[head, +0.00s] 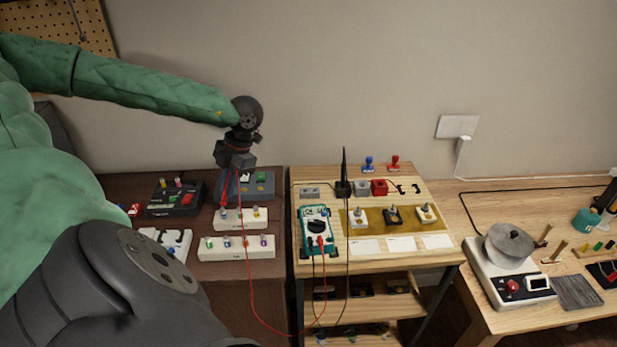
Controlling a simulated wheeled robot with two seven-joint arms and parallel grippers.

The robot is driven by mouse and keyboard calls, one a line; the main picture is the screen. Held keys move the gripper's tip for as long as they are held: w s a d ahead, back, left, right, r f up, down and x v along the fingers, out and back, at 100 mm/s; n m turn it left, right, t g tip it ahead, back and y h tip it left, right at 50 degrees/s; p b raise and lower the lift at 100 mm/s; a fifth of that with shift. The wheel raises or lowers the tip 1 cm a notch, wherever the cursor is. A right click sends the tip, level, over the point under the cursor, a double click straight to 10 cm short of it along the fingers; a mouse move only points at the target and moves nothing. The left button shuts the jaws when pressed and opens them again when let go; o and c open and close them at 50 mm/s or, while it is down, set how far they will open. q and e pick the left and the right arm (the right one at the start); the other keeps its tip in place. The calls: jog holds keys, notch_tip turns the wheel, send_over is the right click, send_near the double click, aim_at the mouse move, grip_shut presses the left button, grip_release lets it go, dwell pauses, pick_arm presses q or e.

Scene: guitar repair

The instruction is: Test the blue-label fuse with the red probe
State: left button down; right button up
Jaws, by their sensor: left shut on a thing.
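My left gripper (228,190) is shut on the red probe (225,196), whose red lead hangs down and loops toward the teal multimeter (306,237). The gripper and probe are above the left end of the rear white fuse block (240,224). A small blue-marked fuse (224,213) seems to stand at that end, just under the probe; I cannot tell whether they touch. A yellow-marked fuse (256,212) stands at the block's right end. A front white block (236,253) holds several small coloured fuses. My right gripper is out of view.
A black box (174,198) and a grey-blue box (262,186) stand on the dark table near the gripper. The wooden stand (380,258) with the multimeter is to the right. A thin black upright (344,168) rises from it. The red lead crosses the gap between tables.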

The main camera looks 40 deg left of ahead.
pick_arm(q)
jog(key=shift+r, duration=0.1)
dwell(0.6)
jog(key=shift+r+p, duration=1.2)
jog(key=shift+r, duration=1.7)
